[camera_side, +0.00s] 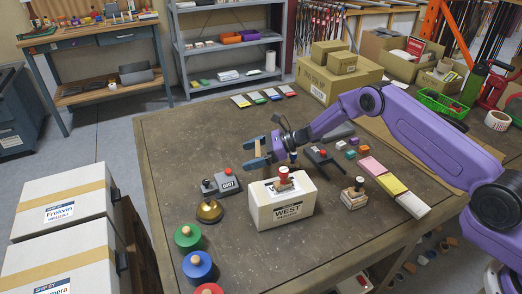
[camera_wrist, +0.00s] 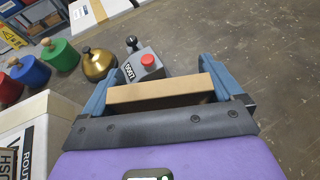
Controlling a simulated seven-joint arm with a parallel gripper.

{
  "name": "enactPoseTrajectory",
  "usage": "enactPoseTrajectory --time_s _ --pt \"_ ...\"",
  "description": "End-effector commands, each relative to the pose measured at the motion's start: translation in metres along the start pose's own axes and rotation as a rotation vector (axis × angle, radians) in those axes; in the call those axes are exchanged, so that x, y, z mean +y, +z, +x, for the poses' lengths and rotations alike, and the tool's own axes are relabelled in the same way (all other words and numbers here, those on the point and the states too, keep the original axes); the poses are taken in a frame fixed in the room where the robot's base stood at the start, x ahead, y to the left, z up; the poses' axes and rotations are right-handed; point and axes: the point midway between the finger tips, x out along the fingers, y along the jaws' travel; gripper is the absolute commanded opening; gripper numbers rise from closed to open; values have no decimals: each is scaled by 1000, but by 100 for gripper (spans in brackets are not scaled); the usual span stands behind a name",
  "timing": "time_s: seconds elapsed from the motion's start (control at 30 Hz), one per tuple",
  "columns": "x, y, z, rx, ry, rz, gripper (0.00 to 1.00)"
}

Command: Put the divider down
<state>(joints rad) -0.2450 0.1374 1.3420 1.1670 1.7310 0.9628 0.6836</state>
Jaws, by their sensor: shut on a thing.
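My gripper (camera_side: 262,154) is above the table, behind and slightly left of the white box. Its blue fingers also show in the wrist view (camera_wrist: 157,76), shut on the divider (camera_wrist: 150,93), a flat tan strip spanning between them. In the side view the divider (camera_side: 258,146) is a small tan piece at the fingers. It is held in the air, and its lower part is hidden in the wrist view. The white box (camera_side: 271,218), labelled WEST, stands on the table. A red-handled stamp (camera_side: 283,175) is at its top.
Left of the box are a grey device (camera_side: 229,186) with a red button and a brass bell (camera_side: 209,211). The table's back left (camera_side: 195,135) is clear.

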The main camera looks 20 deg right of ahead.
Motion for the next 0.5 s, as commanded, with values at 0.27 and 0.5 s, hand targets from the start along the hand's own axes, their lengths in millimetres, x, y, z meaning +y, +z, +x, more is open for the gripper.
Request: enactPoseTrajectory --time_s 0.27,0.5 --pt "0 -22 8 1 0 3 65" --pt "0 -43 18 0 -1 2 65"
